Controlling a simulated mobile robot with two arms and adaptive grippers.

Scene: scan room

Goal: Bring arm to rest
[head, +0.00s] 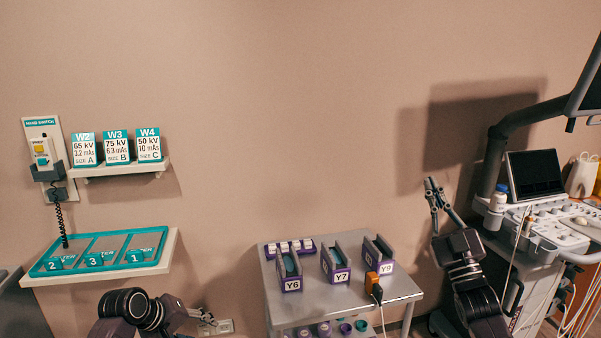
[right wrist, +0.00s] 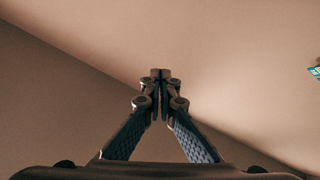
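My right gripper (head: 432,182) is raised in front of the wall, to the right of the metal cart, with its fingers pointing up. In the right wrist view its fingertips (right wrist: 160,76) meet, with nothing seen between them. My left gripper (head: 207,318) is low at the bottom of the head view, below the teal tray and left of the cart. It is small and partly hidden behind its own arm, so its finger state is unclear.
A metal cart (head: 345,294) holds purple holders Y6 (head: 291,285), Y7 (head: 341,275) and Y9 (head: 385,268). An ultrasound machine (head: 550,225) stands right of my right arm. A teal tray (head: 160,232) sits on a wall shelf at left. The wall above the cart is clear.

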